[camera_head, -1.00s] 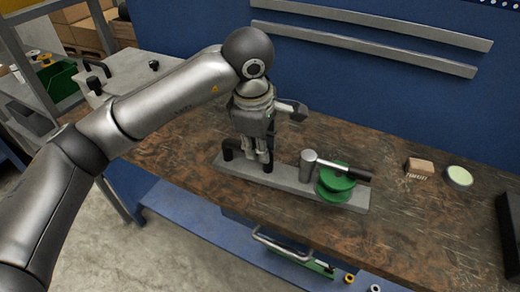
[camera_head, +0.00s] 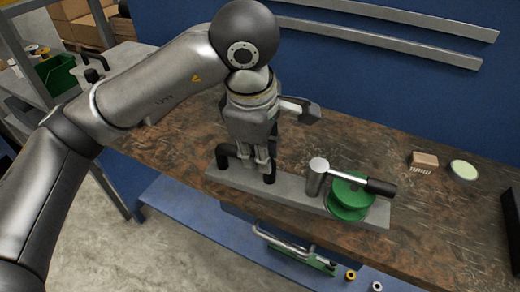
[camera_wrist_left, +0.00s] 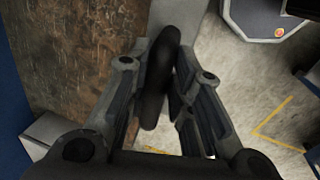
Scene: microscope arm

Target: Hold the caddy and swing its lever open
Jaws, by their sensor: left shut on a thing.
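The caddy is a long grey bar (camera_head: 292,191) with a black loop handle (camera_head: 223,157) at its left part and a green spool (camera_head: 347,212) near its right end. The lever (camera_head: 375,186) has a black grip and a grey pivot post (camera_head: 316,176); it points right across the top of the spool. My left gripper (camera_head: 266,166) is shut on the handle from above. In the left wrist view, the black handle (camera_wrist_left: 157,85) lies between both fingers. The bar appears raised over the bench's front part. My right gripper is out of view.
The brown workbench (camera_head: 420,235) has free room right of the caddy. A small wooden block (camera_head: 424,162) and a round pale-green dish (camera_head: 463,170) lie at the back right. A black object (camera_head: 511,207) stands at the right edge. A blue wall with grey rails (camera_head: 380,35) is behind.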

